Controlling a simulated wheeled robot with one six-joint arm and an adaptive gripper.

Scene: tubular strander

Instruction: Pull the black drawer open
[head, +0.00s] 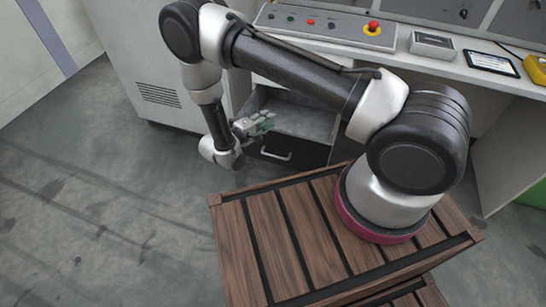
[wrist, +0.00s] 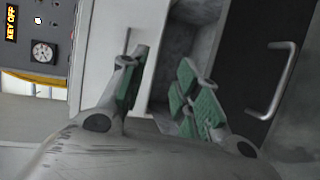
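The black drawer (head: 310,150) stands out from the pale cabinet, and its grey inside shows from above in the head view. Its black front (wrist: 238,55) is at the right of the wrist view, with a metal bar handle (wrist: 277,85) that is also seen in the head view (head: 275,154). My gripper (head: 262,123) is over the left part of the drawer, behind its front. In the wrist view my gripper (wrist: 160,97) has its green-padded fingers apart, with nothing seen between them. It is apart from the handle. My arm hides part of the drawer.
Above the drawer is a desk with a control panel (head: 325,22) bearing a red button (head: 373,26). A dark tablet (head: 490,63) and a yellow device (head: 535,69) lie at its right. The floor at left is clear. A slatted wooden platform (head: 265,240) is below my arm.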

